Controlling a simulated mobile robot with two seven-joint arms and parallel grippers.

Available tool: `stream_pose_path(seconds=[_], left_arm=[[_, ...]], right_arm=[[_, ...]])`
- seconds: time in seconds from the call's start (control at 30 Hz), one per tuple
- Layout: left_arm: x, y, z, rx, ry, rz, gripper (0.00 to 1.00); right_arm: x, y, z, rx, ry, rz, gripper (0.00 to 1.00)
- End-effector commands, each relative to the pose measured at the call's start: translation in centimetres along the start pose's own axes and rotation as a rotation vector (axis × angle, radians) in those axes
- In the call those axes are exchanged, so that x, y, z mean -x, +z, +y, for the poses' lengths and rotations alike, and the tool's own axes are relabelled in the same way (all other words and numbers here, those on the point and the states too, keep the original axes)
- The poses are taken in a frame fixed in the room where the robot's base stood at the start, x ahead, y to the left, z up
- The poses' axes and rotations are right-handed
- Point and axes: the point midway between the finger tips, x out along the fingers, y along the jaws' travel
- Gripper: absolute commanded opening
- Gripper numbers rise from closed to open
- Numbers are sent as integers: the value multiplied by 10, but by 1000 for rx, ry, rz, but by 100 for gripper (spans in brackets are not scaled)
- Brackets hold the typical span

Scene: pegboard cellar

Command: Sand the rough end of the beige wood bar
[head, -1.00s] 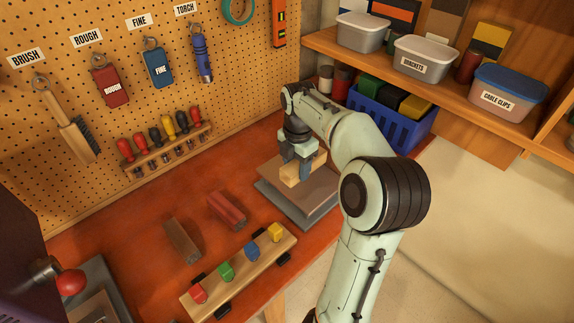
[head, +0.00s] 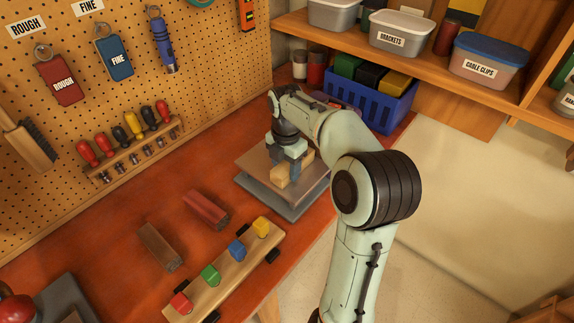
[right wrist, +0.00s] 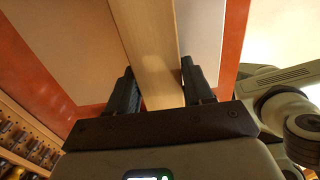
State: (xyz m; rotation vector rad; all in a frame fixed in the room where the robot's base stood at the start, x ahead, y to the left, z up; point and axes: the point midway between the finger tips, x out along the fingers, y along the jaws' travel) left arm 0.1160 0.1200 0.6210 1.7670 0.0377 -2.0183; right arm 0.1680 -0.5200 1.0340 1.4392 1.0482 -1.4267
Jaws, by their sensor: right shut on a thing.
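In the right wrist view the bar (right wrist: 150,48) runs between the fingers and out past the top edge. My right gripper (head: 287,168) is shut on the bar, one finger on each side; the fingers also show in the right wrist view (right wrist: 158,90). I cannot tell whether the bar touches the slab. The rough end cannot be made out. My left gripper is out of view.
A blue basket (head: 372,105) stands behind. Sanding blocks labelled ROUGH (head: 60,80) and FINE (head: 114,53) hang on the pegboard.

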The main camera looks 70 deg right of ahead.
Motion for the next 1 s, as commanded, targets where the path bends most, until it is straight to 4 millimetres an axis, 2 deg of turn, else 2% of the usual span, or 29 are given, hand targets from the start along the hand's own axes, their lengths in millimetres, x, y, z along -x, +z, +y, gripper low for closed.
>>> stream_pose_path(seconds=[0.4, 1.0], left_arm=[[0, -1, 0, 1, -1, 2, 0], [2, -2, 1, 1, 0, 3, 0]], right_arm=[[0, -2, 2, 2, 0, 0, 15], [0, 12, 3, 1, 0, 1, 15]])
